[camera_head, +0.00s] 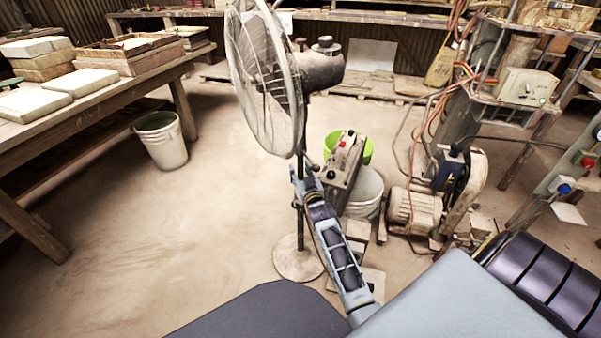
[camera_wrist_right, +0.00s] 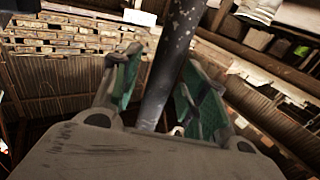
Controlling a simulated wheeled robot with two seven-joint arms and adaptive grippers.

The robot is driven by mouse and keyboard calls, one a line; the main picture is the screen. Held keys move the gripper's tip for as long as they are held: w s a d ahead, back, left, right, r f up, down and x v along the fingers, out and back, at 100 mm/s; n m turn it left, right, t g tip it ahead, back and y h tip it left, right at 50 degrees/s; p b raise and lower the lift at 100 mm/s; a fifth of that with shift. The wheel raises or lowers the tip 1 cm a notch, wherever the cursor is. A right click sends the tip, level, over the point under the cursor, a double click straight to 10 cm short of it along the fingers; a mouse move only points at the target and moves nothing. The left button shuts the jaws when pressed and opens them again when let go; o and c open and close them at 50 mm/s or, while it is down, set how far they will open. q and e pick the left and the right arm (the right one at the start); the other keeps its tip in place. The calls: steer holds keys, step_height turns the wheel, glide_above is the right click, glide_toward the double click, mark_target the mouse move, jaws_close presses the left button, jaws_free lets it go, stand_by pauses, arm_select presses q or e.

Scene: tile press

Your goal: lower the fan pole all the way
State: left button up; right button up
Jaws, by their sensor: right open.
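The dusty standing fan has a round caged head (camera_head: 265,85) on a thin dark pole (camera_head: 300,228) rising from a round base (camera_head: 299,259) on the floor. My right gripper (camera_head: 299,178) is at the pole, below the fan head. In the right wrist view the dark, speckled pole (camera_wrist_right: 172,65) runs between the green-padded fingers of this gripper (camera_wrist_right: 155,88). The fingers are open, one on each side of the pole, with a visible gap on the left. Whether either pad touches the pole is unclear. My left gripper is out of view.
A control box (camera_head: 342,170) with a red button stands just right of the pole, by a green bucket (camera_head: 360,148) and a white bucket (camera_head: 365,188). A motor (camera_head: 413,208) and cables lie further right.

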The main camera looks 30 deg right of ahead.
mark_target(302, 153)
steer(key=shift+r, duration=0.1)
steer(key=shift+r, duration=4.9)
